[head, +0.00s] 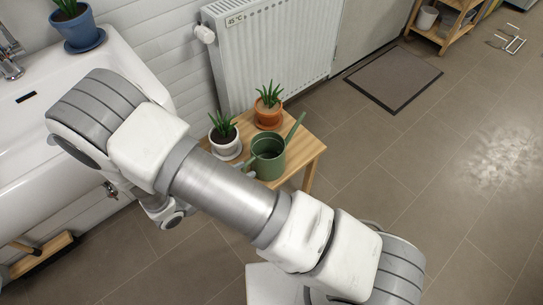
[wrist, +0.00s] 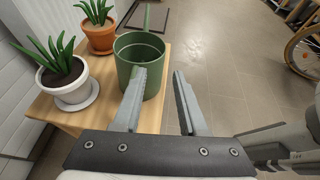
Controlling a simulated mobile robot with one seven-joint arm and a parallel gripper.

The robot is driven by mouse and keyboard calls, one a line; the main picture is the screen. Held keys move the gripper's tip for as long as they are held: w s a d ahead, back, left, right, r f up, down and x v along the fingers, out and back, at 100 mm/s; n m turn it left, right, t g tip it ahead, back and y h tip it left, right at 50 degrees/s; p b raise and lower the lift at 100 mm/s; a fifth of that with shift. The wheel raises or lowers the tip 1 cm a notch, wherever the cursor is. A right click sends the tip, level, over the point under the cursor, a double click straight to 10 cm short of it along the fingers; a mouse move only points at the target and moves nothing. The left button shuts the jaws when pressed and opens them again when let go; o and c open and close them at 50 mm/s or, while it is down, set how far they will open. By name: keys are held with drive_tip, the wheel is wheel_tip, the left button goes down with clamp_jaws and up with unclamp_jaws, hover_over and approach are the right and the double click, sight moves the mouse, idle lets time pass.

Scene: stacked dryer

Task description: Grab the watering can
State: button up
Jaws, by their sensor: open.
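The green watering can (head: 268,160) stands upright on a small wooden table, its spout pointing up and to the right in the head view. In the wrist view the can (wrist: 133,50) is just beyond my gripper (wrist: 160,74), and I look down into its open top. My gripper is open and empty. Its left finger overlaps the can's body in the picture, and its right finger is over the floor to the right. I cannot tell whether a finger touches the can. The can's handle is not clearly visible. In the head view my arm hides most of the gripper.
On the table (head: 308,150), a plant in a white pot (head: 225,146) and one in a terracotta pot (head: 268,116) stand close to the can. A radiator (head: 268,50) is behind, a sink (head: 130,55) at left. The floor right of the table is clear up to a mat (head: 394,78).

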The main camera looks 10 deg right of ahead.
sight(264, 161)
drive_tip(key=b+x, duration=0.2)
drive_tip(key=x, duration=0.7)
drive_tip(key=shift+s+f, duration=0.1)
drive_tip(key=shift+s, duration=0.05)
drive_tip(key=shift+s+d+b+x, duration=0.15)
drive_tip(key=shift+b+x, duration=0.35)
drive_tip(key=shift+x, duration=0.85)
drive_tip(key=shift+s+d+b+x, duration=0.1)
drive_tip(key=shift+b+x, duration=0.35)
drive_tip(key=shift+x, duration=0.9)
drive_tip(key=shift+c, duration=0.4)
clamp_jaws()
drive_tip(key=shift+a, duration=0.1)
